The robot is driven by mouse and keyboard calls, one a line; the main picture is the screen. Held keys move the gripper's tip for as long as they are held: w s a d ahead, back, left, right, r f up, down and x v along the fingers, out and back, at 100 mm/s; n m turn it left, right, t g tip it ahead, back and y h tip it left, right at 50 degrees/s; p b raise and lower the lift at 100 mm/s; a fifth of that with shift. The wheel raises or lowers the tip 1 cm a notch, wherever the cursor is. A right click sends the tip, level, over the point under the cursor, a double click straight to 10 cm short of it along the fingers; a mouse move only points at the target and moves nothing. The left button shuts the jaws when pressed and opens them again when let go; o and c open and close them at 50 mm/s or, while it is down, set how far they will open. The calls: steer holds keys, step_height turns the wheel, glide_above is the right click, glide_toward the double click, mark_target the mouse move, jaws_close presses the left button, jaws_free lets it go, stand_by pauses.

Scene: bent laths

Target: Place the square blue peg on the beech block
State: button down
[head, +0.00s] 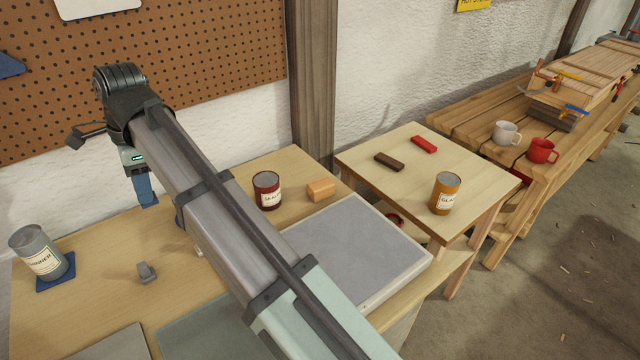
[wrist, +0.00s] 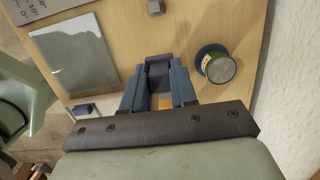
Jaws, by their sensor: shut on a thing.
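My gripper (head: 143,178) is at the upper left of the head view, above the left part of the workbench. It is shut on the square blue peg (head: 148,197), which hangs clear of the bench top. In the wrist view the peg (wrist: 158,76) shows between the fingertips. The beech block (head: 320,190), a small orange-tan block, lies on the bench well to the right of my gripper, beside a dark red tin. An orange patch shows between the fingers in the wrist view; I cannot tell for sure that it is the block.
The dark red tin (head: 267,190) stands just left of the block. A grey-topped tray (head: 405,277) lies in front of them. A grey tin (head: 38,262) on a blue base and a small grey piece (head: 147,272) are at left. My arm hides the bench middle.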

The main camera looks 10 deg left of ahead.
steer(key=w+d+m, duration=0.4)
steer(key=w+d, duration=0.8)
steer(key=w, duration=0.4)
steer(key=m+t, duration=0.1)
steer(key=m, duration=0.4)
glide_above(318, 183)
steer(key=shift+y, duration=0.3)
steer(key=shift+d+f, duration=0.2)
steer(key=shift+f, duration=3.65)
steer(key=shift+d+f, duration=0.2)
steer(key=shift+f, duration=3.65)
steer(key=shift+f, duration=0.15)
steer(key=c, duration=0.9)
jaws_free()
steer(key=r, duration=0.4)
steer(key=d+r, duration=0.1)
steer(key=r, duration=0.7)
steer(key=shift+d+r, duration=0.1)
steer(key=shift+d, duration=0.3)
